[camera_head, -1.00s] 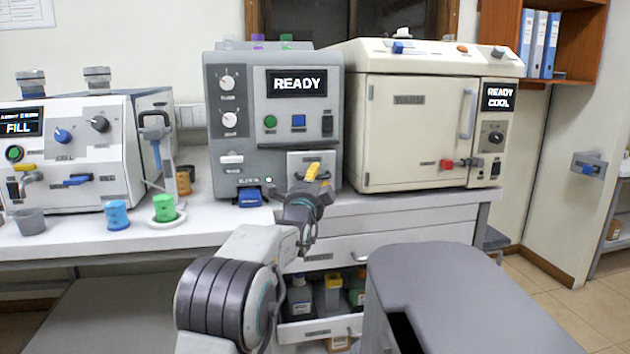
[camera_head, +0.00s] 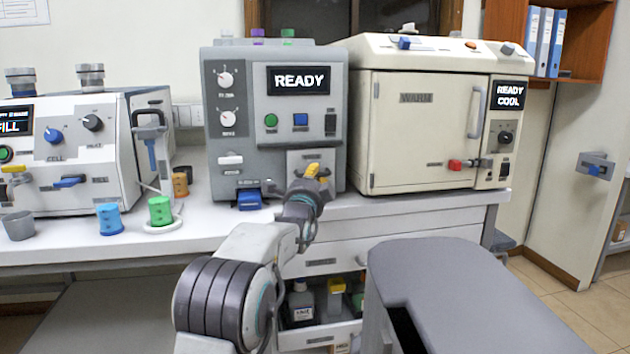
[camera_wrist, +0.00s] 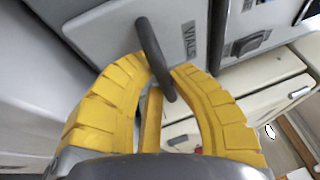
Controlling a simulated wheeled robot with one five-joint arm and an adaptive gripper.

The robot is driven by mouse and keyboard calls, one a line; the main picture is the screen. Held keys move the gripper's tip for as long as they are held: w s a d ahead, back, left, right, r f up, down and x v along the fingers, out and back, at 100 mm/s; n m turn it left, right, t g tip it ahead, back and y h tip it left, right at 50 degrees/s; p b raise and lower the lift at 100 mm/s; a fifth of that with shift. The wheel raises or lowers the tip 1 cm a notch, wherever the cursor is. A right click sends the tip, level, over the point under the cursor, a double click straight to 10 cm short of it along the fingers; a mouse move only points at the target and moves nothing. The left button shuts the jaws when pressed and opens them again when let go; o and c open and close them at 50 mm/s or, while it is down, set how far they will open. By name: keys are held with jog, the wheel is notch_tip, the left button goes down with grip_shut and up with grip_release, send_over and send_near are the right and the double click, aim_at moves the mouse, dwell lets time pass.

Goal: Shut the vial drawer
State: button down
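The vial drawer (camera_wrist: 115,25) fills the upper left of the wrist view as a light grey front marked VIALS. In the head view it is the light panel (camera_head: 298,164) low on the right of the grey READY machine, partly hidden by my gripper. Its dark bar handle (camera_wrist: 149,40) stands out from the front. My gripper (camera_wrist: 161,70), with curved yellow fingers, is at the handle, one fingertip on each side, closed in on the bar. It also shows in the head view (camera_head: 313,168). I cannot tell how far the drawer stands out.
The grey machine (camera_head: 240,100) stands on the white bench (camera_head: 190,235). A cream oven (camera_head: 420,130) is close on its right. A blue cup (camera_head: 109,219) and a green cup (camera_head: 160,211) stand to the left. Below, an open bench drawer (camera_head: 320,335) holds bottles.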

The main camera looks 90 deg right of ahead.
jog(key=shift+d, duration=0.2)
jog(key=c, duration=1.1)
grip_release()
jog(key=shift+a, duration=0.1)
jog(key=shift+v, duration=6)
